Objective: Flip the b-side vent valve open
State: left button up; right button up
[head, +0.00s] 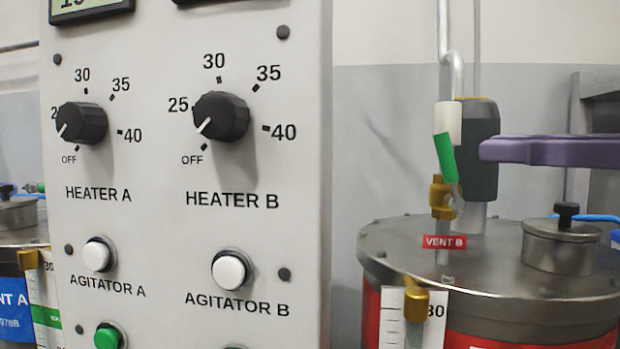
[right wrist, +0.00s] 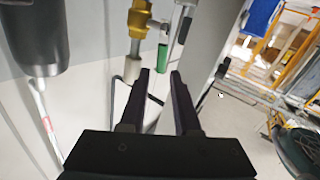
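The b-side vent valve has a brass body (head: 441,197) on a thin pipe above the tank B lid, beside a red VENT B tag (head: 444,242). Its green handle (head: 446,158) stands nearly upright, slightly tilted, below a white fitting (head: 447,118). My right gripper (head: 484,150) comes in from the right with purple fingers, its tips a little right of the handle and apart from it in the picture. In the right wrist view the fingers (right wrist: 161,74) are spread and empty, and the green handle (right wrist: 162,57) shows just beyond their tips. My left gripper is not in view.
A dark grey motor housing (head: 480,148) stands close behind the valve. The tank B lid (head: 480,265) carries a capped port (head: 562,240). The control panel (head: 180,310) with heater knobs stands to the left. A clear gap lies between panel and valve.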

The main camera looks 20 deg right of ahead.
jog(key=p+x, duration=0.3)
jog(key=x, duration=0.6)
jog(key=shift+w+a, duration=0.2)
jog(key=shift+c, duration=0.3)
grip_shut()
